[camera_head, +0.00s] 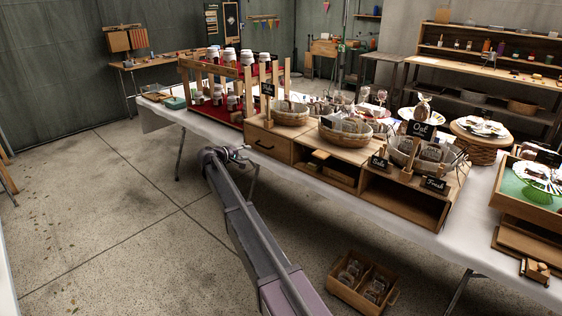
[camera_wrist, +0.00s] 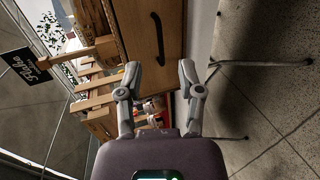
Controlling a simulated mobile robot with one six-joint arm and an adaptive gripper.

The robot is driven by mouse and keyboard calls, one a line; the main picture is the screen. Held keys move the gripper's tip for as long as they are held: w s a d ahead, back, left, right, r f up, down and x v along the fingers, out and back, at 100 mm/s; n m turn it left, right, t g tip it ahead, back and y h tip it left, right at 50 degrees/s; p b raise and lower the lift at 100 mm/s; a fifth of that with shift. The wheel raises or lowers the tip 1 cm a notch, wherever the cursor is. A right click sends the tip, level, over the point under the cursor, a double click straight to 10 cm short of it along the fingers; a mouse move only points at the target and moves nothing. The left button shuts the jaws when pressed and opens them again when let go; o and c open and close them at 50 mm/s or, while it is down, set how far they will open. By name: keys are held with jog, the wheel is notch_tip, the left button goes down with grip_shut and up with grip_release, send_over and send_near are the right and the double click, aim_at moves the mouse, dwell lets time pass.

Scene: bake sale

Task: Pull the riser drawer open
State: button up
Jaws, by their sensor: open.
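The wooden riser (camera_head: 402,205) stands on the white-clothed table, with its drawer (camera_head: 281,153) at its left end. The drawer front looks flush with the riser. A dark curved handle (camera_head: 264,146) sits on it. In the wrist view, turned sideways, the drawer front (camera_wrist: 172,18) and handle (camera_wrist: 158,38) are at top centre. My gripper (camera_head: 238,153) is in front of and left of the drawer in the head view. In the wrist view my gripper (camera_wrist: 160,67) is open and empty, its fingertips apart from the handle, which lies ahead between them.
Open cubbies (camera_head: 330,174) lie right of the drawer. Baskets (camera_head: 345,131) and small black signs stand on the riser. A red-shelved wooden rack (camera_head: 240,82) with jars stands to the left. A wooden crate (camera_head: 352,300) is on the floor. The floor left of my arm is clear.

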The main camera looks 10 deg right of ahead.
jog(key=s+d+r+m+g+y+p, duration=0.1)
jog(key=s+d+r+p, duration=0.1)
jog(key=s+p, duration=0.3)
jog(key=s+d+r+m+g+y+p, duration=0.1)
jog(key=s+d+r+g+y+p, duration=0.1)
jog(key=s, duration=0.9)
jog(key=s+d+r+m+g+y+p, duration=0.1)
jog(key=s+d+r+g+y+p, duration=0.1)
jog(key=s+d+p, duration=0.3)
jog(key=s+r+p, duration=0.1)
jog(key=s+p, duration=0.2)
jog(key=p, duration=0.1)
jog(key=shift+s+d+r+m, duration=0.15)
jog(key=shift+s+d+m, duration=0.05)
jog(key=shift+d+m, duration=0.2)
jog(key=s+m+g+y+p, duration=0.1)
jog(key=s+y+p, duration=0.1)
jog(key=s, duration=1.1)
jog(key=s+a+r+m+g+y+p, duration=0.1)
jog(key=s+y, duration=0.4)
jog(key=s, duration=0.8)
jog(key=shift+a+r+m+g+p, duration=0.3)
jog(key=shift+g+p, duration=0.3)
jog(key=shift+p, duration=0.6)
jog(key=shift+f, duration=0.1)
